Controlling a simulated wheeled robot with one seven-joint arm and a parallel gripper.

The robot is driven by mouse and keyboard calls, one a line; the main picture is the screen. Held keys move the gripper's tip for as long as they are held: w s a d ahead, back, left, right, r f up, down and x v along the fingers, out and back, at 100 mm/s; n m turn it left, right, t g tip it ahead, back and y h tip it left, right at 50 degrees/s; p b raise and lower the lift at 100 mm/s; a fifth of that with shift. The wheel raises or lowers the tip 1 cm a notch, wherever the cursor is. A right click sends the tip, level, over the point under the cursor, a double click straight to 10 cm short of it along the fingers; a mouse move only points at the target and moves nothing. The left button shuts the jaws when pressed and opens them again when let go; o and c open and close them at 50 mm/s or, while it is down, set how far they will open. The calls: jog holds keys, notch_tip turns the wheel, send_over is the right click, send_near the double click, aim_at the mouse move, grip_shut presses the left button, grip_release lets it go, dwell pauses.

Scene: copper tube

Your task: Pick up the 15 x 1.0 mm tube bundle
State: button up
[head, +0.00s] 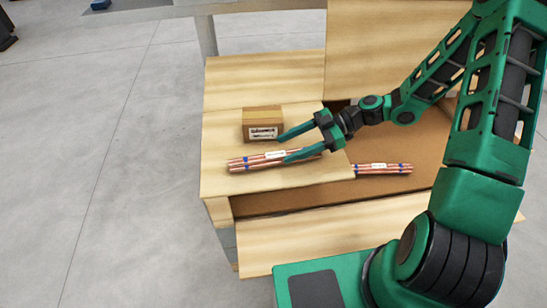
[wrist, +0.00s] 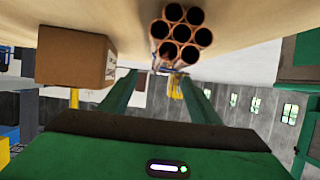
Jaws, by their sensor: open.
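A copper tube bundle (head: 250,164) with blue bands and a white label lies on the raised wooden top at the left. A second, shorter-looking bundle (head: 384,168), also banded and labelled, lies lower down on the brown floor to the right. I cannot read the sizes on either label. My gripper (head: 283,149) is open and empty over the wooden top. In the wrist view, tube ends (wrist: 182,32) show beyond my gripper (wrist: 157,76); contact cannot be told.
A small labelled carton (head: 263,126) stands behind the left bundle, close to one finger; it also shows in the wrist view (wrist: 75,56). The wooden top (head: 222,184) ends at a step down to the brown recess (head: 290,199). Wooden panels rise behind.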

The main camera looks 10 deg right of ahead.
aim_at(276, 154)
jog(key=shift+x, duration=2.7)
jog(key=shift+s+d+f, duration=0.1)
jog(key=shift+f, duration=0.1)
grip_shut()
jog(key=shift+r, duration=0.1)
